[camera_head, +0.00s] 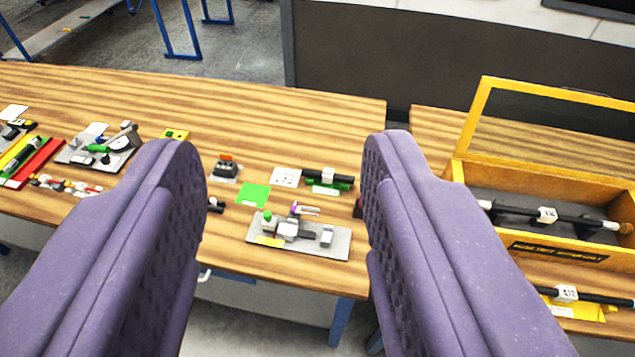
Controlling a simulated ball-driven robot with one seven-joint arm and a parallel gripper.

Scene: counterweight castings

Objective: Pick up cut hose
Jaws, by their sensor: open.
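My gripper (284,150) is open and empty. Its two purple padded fingers reach in from the bottom, one on each side of the picture's middle, above and in front of the wooden table. I cannot tell for certain which thing is the cut hose. A short black tube (343,179) with a white tag lies on a green piece between the fingers, near the right one. Another black tube (500,210) with a white tag lies in the wooden box at right, and a third (607,298) lies on a yellow piece in front of the box. Small dark ends show beside both fingers, mostly hidden.
A grey fixture plate (335,246) with small parts sits near the front edge of the wooden table (290,110). A green card (254,195) lies behind it. The wooden box (560,248) with a raised lid stands on the right table. The table's back is clear.

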